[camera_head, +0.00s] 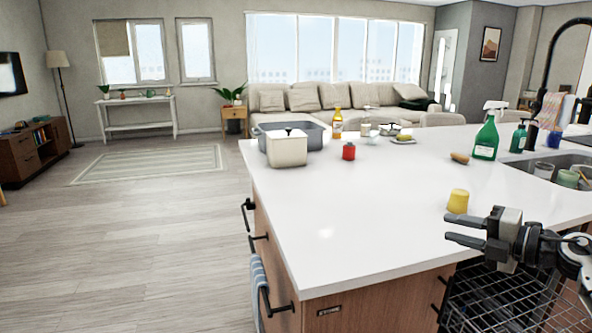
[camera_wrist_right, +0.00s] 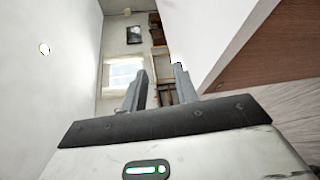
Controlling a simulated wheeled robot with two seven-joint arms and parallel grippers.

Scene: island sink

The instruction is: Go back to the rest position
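My right gripper (camera_head: 464,229) is at the right of the head view, beside the near right edge of the white island countertop (camera_head: 350,225) and above a black wire rack. Its two fingers point left and stand apart, with nothing between them. In the right wrist view, the two fingers (camera_wrist_right: 158,88) are also apart and empty, with the island's white edge and wood side to the right. My left gripper is in neither view.
The counter's middle is clear.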

